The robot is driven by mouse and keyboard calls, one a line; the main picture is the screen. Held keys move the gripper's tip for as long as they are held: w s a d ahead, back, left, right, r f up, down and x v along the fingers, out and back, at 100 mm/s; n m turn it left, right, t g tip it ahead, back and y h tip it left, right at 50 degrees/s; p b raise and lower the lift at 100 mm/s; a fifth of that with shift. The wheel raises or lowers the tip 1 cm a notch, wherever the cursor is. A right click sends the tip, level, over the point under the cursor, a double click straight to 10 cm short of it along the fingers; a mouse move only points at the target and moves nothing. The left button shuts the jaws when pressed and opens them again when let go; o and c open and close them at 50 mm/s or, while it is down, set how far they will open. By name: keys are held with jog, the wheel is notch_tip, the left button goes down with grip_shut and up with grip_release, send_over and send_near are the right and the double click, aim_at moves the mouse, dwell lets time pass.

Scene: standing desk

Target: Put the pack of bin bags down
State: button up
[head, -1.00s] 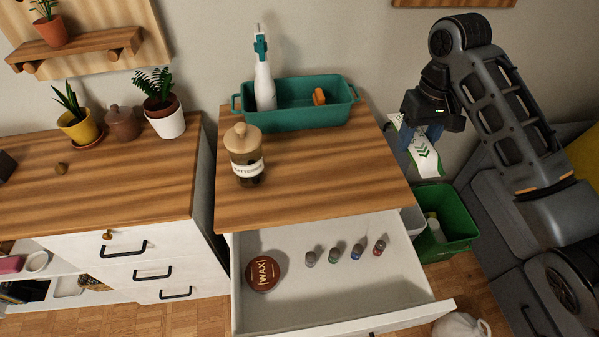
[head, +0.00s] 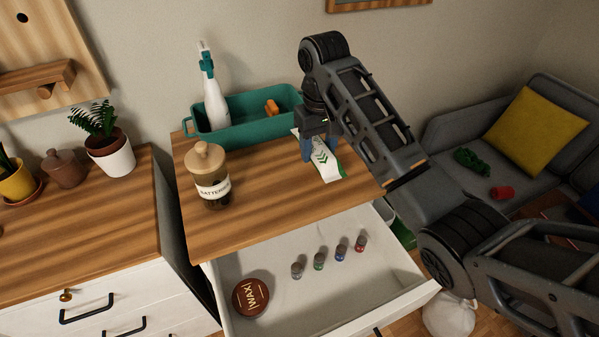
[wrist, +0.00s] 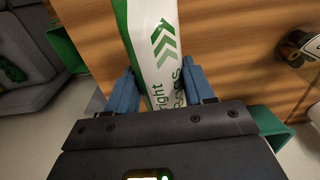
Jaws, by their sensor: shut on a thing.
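The pack of bin bags (head: 326,163) is white with green edges and green arrows. My gripper (head: 318,150) is shut on it, over the right part of the wooden desktop (head: 250,200). In the wrist view the pack (wrist: 153,45) stands out between the two blue fingers of my gripper (wrist: 160,88), with the wood behind it. Part of its printed text is hidden by the gripper. I cannot tell whether the pack touches the desktop.
A teal tray (head: 245,132) with a spray bottle (head: 214,98) and an orange item stands behind. A batteries jar (head: 211,180) stands at left. The drawer (head: 290,305) below is open, holding a wax tin (head: 251,297) and several small bottles. The desktop's middle is clear.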

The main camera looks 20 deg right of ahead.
jog(key=w+a+f, duration=0.2)
jog(key=a, duration=0.1)
jog(key=shift+w+a+f, duration=0.1)
jog(key=shift+a+f, duration=0.05)
jog(key=shift+a, duration=0.05)
jog(key=shift+f+p, duration=0.45)
jog(key=shift+f, duration=1.55)
jog(key=shift+f, duration=0.2)
jog(key=o, duration=1.2)
jog(key=shift+r+p, duration=1.45)
jog(key=shift+r, duration=4.75)
